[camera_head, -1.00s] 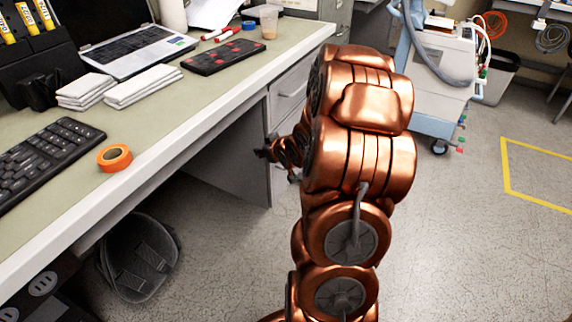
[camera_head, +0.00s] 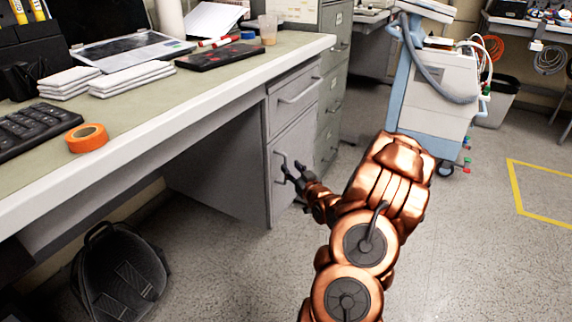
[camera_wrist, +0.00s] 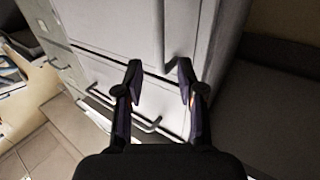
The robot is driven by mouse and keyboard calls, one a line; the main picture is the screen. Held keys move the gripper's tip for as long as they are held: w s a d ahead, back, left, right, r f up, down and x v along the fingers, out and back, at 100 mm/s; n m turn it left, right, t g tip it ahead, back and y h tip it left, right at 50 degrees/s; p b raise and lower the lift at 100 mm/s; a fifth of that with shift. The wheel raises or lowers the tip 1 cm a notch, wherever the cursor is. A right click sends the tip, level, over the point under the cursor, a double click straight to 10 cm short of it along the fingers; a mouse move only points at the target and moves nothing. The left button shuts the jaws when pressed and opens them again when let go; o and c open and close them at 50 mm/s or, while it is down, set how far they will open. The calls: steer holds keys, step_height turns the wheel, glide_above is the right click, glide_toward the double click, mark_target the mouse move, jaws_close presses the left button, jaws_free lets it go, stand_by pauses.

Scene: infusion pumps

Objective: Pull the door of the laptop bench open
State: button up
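The laptop bench (camera_head: 150,130) has a grey pedestal with a closed door (camera_head: 296,150) below a drawer. The door's vertical handle (camera_head: 279,168) is near its left edge. My gripper (camera_head: 291,172) is open, just in front of this handle. In the wrist view, which is turned about upside down, the two fingers (camera_wrist: 160,88) are spread and empty. The door (camera_wrist: 110,30) fills the upper middle there, and its handle (camera_wrist: 167,45) lies beyond the fingertips, between their lines. I cannot tell whether a finger touches the handle.
The drawer (camera_head: 293,98) above the door is shut, with its own handle (camera_wrist: 148,125) in the wrist view. A filing cabinet (camera_head: 333,100) stands behind the pedestal. A black backpack (camera_head: 120,275) lies under the bench. A medical cart (camera_head: 436,90) stands back right. Floor in front is clear.

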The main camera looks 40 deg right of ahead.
mark_target(286, 162)
steer(key=shift+b+x, duration=0.6)
steer(key=shift+x, duration=1.95)
jaws_close()
